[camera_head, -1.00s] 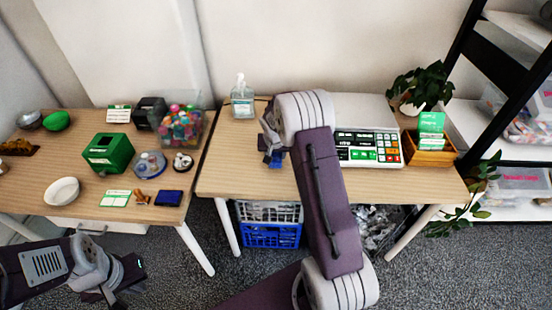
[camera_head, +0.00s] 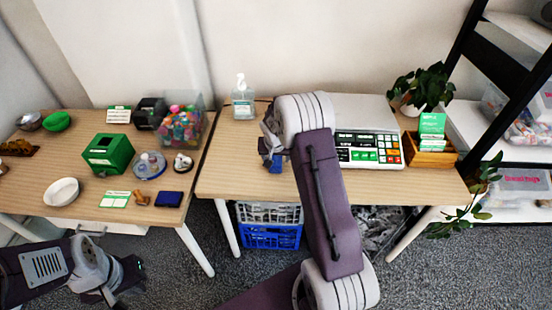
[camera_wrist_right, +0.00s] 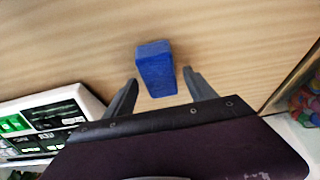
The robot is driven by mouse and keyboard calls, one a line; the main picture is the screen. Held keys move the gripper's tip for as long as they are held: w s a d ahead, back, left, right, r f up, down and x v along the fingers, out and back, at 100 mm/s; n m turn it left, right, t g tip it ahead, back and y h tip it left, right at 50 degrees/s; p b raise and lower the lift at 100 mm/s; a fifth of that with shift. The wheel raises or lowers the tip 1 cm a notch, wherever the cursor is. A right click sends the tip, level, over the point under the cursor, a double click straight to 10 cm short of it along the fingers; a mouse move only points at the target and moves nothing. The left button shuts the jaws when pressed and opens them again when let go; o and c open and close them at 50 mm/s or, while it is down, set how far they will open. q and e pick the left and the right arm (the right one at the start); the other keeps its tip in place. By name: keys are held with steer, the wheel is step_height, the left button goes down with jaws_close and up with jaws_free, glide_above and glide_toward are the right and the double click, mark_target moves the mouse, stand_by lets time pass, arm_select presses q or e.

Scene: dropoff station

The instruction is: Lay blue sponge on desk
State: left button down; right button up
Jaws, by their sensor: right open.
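The blue sponge (camera_head: 275,164) is on the wooden desk (camera_head: 235,178), left of the scale, partly hidden by my right gripper. In the right wrist view the sponge (camera_wrist_right: 155,68) is a small blue block on bare wood. My right gripper (camera_wrist_right: 160,79) is open, with one finger on each side of the sponge's near end and visible gaps to both. In the head view my right gripper (camera_head: 268,153) is low over the desk. My left gripper (camera_head: 128,285) is at the lower left, away from the desk, and its fingers are unclear.
A scale (camera_head: 370,148) stands right of my right gripper, a sanitizer bottle (camera_head: 243,100) behind it. A wooden box (camera_head: 430,152) and plant are further right. The left table (camera_head: 85,168) holds several small items. The desk's front left is clear.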

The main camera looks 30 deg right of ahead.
steer(key=p+v, duration=0.1)
steer(key=v, duration=1)
steer(key=s+a+f+n+g+y, duration=0.1)
steer(key=s+a+n, duration=0.2)
steer(key=s+a, duration=0.6)
steer(key=s+a+f+n+g+y, duration=0.2)
steer(key=s+a+n, duration=0.15)
steer(key=s, duration=0.95)
step_height(320, 180, up, 7)
steer(key=p, duration=0.7)
steer(key=shift+a, duration=0.35)
steer(key=shift+w, duration=0.15)
